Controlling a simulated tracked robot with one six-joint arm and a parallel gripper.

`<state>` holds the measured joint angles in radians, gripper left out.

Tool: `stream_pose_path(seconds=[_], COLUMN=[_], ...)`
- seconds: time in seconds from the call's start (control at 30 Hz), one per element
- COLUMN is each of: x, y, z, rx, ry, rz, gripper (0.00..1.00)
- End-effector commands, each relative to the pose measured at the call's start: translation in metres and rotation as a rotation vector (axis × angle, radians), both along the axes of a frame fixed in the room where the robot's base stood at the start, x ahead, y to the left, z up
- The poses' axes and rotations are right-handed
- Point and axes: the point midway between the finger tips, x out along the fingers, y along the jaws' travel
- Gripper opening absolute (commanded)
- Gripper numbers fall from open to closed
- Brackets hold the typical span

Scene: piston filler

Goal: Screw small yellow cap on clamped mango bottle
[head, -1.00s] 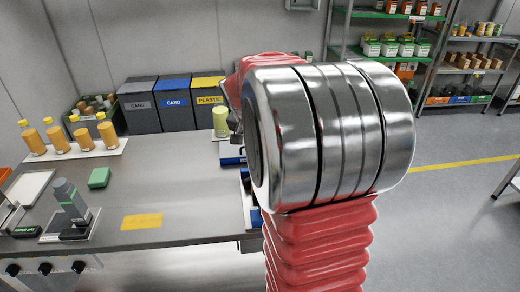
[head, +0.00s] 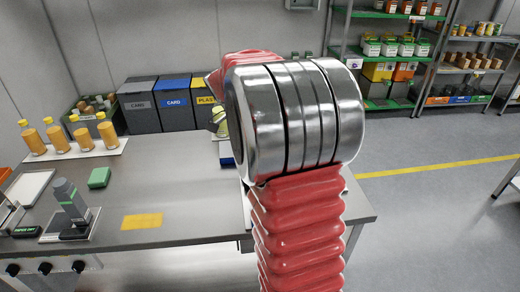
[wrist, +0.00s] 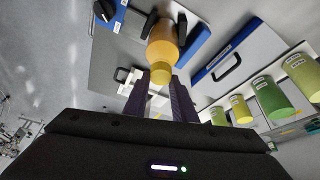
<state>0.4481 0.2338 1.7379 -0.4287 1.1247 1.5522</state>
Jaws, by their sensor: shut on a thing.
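In the wrist view the mango bottle (wrist: 162,42) is orange and stands between the dark jaws of a blue-based clamp (wrist: 191,41). The small yellow cap (wrist: 160,73) is between the tips of my gripper (wrist: 161,82), which is shut on it. The cap lines up with the bottle's neck end and overlaps it in the picture. I cannot tell whether it sits on the neck or just short of it.
Several yellow-green containers (wrist: 271,100) stand right in the wrist view, near a blue-edged panel with a handle (wrist: 225,68). In the head view, several orange bottles (head: 55,136) stand on a white board at left. A yellow mat (head: 142,221) and green block (head: 99,177) lie on the bench.

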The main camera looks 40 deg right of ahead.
Motion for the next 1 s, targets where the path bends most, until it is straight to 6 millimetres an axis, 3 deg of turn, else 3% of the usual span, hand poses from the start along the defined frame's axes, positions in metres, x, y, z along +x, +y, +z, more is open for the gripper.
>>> stream_pose_path(seconds=[0.1,0.13,0.43,0.83,1.0], x=[0.0000,-0.0001,-0.0001,-0.0002,-0.0007], y=[0.0003,0.0003,0.0002,0.0001,0.0002], z=[-0.0001,-0.0001,-0.0002,0.0000,0.0002], rx=[0.001,0.001,0.000,0.000,0.001], ry=[0.000,0.000,0.000,0.000,0.000], rz=[0.002,0.002,0.003,0.011,0.103], gripper=[0.00,0.25,0.46,0.46,0.46])
